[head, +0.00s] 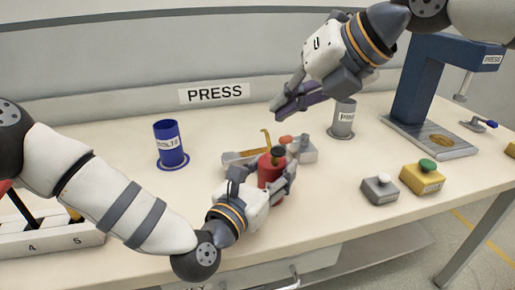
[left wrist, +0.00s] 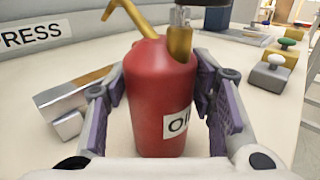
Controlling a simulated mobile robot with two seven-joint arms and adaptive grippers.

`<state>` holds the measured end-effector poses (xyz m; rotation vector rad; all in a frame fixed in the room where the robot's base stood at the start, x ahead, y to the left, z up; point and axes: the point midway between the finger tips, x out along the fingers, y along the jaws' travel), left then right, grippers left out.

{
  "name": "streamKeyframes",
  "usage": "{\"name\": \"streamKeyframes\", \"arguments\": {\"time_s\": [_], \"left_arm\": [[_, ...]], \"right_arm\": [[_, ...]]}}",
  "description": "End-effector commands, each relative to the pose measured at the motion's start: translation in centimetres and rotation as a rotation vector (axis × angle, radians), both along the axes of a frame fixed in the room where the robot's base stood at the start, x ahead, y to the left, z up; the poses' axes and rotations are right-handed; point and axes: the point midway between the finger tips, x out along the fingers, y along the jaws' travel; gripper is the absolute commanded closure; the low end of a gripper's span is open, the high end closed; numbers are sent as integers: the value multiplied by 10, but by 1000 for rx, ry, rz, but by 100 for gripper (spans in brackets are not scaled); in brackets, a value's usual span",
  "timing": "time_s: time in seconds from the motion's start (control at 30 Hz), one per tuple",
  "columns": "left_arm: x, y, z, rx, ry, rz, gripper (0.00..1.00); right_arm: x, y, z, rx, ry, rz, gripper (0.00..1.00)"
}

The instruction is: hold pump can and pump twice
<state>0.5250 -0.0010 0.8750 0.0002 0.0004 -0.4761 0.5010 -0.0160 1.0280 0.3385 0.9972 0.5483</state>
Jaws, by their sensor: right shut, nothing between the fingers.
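The pump can is a red oil can (head: 268,172) with a brass spout and a dark top, near the middle of the bench. It stands upright in the left wrist view (left wrist: 160,98), with its label partly showing. My left gripper (head: 272,185) has one finger on each side of the can's body, closed around it. I cannot tell whether the can's base touches the bench. My right gripper (head: 285,103) is shut and empty, above and slightly right of the can, apart from it.
A grey metal vise (head: 302,152) lies just behind the can. A blue bolts cup (head: 170,146) stands left, a grey pins cup (head: 341,120) behind right. A blue press (head: 411,85) and button boxes, grey (head: 380,190) and yellow (head: 422,180), are right. A numbered tray (head: 50,243) is front left.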

Motion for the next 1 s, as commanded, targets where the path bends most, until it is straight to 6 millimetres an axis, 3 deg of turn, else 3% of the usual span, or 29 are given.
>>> {"name": "streamKeyframes", "arguments": {"time_s": [0.4,0.8,1.0], "left_arm": [[-6,3,0,0,1,0,32],[-91,48,-1,-1,4,2,32],[-107,55,0,0,1,0,32]], "right_arm": [[0,0,0,0,0,0,100],[0,0,0,0,0,0,100],[0,0,0,0,0,0,100]]}}
